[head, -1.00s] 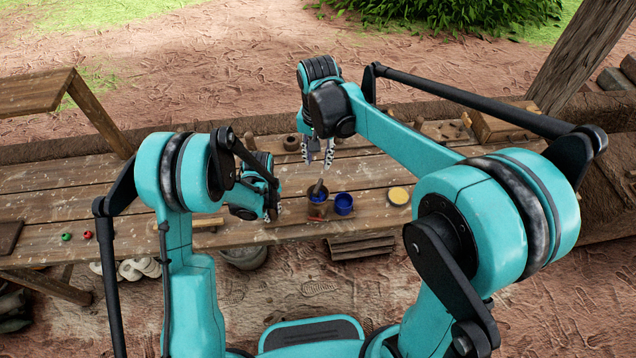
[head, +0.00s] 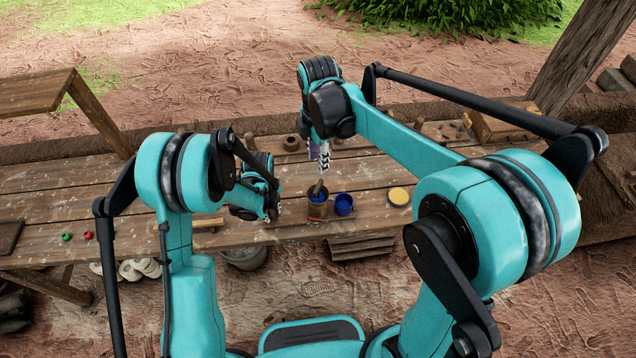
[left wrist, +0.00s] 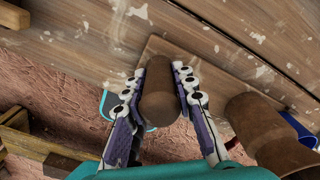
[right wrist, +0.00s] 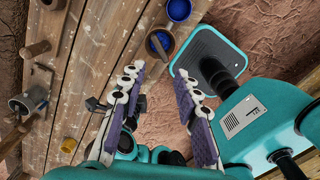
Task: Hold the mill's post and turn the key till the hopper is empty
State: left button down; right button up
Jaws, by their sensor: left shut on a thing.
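My left gripper (left wrist: 160,90) is shut on an upright-looking brown post (left wrist: 158,98), its fingers on both sides. In the head view my left gripper (head: 275,212) is at the bench's front edge. Right beside the post stands a wider brown round body (left wrist: 258,125). In the head view a brown pot (head: 318,210) with a stick (head: 318,188) leaning up from it and blue inside stands there; I take it for the mill's hopper and key. My right gripper (head: 322,165) hangs above and behind it. In the right wrist view (right wrist: 158,85) its fingers are apart and empty.
A blue cup (head: 344,205) stands right of the pot, then a yellow dish (head: 398,196). A wooden box (head: 505,122) is at the back right. A green ball (head: 66,237) and a red ball (head: 87,235) lie at the left. The bench's left middle is fairly clear.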

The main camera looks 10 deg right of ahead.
aim_at(318, 186)
notch_tip(318, 186, down, 12)
jog(key=n, duration=0.8)
jog(key=shift+c, duration=0.3)
grip_shut()
